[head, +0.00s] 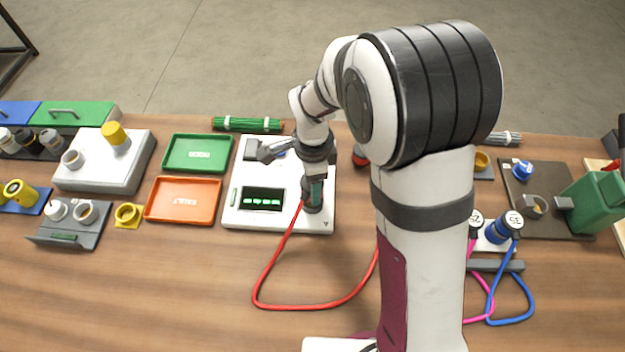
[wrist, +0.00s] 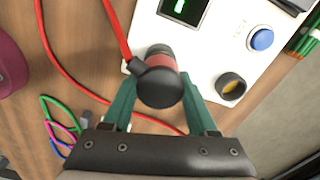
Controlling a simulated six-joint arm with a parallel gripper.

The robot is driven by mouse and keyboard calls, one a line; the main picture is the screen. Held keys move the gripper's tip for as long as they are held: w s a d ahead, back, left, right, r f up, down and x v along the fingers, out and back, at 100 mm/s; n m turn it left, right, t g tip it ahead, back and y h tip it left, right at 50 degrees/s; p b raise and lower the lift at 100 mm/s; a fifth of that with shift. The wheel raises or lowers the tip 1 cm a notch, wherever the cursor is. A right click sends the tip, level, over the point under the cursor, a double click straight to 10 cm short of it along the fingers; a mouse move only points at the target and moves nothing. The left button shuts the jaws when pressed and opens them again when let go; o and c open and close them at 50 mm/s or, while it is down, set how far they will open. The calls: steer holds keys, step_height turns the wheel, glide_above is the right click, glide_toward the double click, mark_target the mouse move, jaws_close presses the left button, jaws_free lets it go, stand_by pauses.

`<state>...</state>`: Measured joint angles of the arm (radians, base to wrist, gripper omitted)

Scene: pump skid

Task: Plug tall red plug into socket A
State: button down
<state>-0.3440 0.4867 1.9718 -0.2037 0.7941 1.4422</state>
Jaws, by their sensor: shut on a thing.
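The tall red plug (wrist: 162,76) has a dark cap, a red body and a red cable. My gripper (wrist: 158,92) is shut on it, with one teal finger on each side. In the head view my gripper (head: 315,188) points down over the right front part of a white panel box (head: 285,222). A dark ring shows just beyond the plug in the wrist view; I cannot tell whether the plug sits in a socket there. A dark round socket (wrist: 231,86) with a yellow inside is apart from the plug, to its right. No socket letter is readable.
The panel has a green-lit display (head: 262,199) and a blue button (wrist: 261,39). The red cable (head: 318,308) loops over the bare front table. An orange tray (head: 160,213) and a green tray (head: 180,168) lie left. Capped blue and pink cabled plugs stand right (head: 513,222).

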steer(key=shift+f, duration=1)
steer(key=shift+c, duration=0.5)
jaws_free()
step_height(320, 180, up, 16)
steer(key=shift+f, duration=0.1)
